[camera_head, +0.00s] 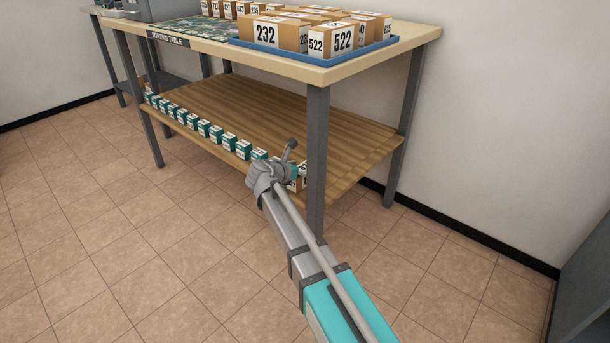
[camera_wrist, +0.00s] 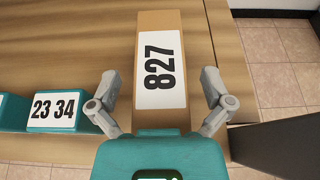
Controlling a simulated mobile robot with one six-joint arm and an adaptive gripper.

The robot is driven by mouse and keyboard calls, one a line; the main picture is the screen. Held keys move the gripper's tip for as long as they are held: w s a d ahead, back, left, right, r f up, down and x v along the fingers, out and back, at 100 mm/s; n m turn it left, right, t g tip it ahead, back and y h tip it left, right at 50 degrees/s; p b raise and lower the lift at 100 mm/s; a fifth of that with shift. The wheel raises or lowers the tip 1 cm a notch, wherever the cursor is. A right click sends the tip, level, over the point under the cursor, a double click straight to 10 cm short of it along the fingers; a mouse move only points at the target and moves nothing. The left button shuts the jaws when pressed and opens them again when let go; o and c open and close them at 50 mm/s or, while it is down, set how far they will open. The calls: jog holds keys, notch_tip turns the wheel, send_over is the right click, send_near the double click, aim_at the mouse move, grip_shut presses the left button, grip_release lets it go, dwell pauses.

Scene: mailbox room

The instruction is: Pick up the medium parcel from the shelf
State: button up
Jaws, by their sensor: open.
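A brown parcel (camera_wrist: 160,107) with a white label reading 827 lies on the wooden lower shelf (camera_wrist: 60,50) in the wrist view. My gripper (camera_wrist: 163,88) is open, with one finger on each side of the parcel and a visible gap at each side. In the head view, my gripper (camera_head: 278,166) is at the front right of the lower shelf (camera_head: 290,125), near the right front table leg. The parcel is mostly hidden there behind my gripper, and only a small part of a labelled box (camera_head: 301,180) shows.
Small teal number blocks (camera_head: 204,128) line the shelf's front edge; one (camera_wrist: 54,112) is left of my gripper. The dark table leg (camera_head: 317,150) is close on the right. A blue tray (camera_head: 320,71) of parcels sits on the tabletop above. The tiled floor in front is clear.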

aim_at(303, 168)
jog(key=shift+c, duration=0.3)
jog(key=c, duration=1.3)
jog(key=shift+r, duration=0.15)
notch_tip(303, 168, up, 10)
jog(key=p, duration=1)
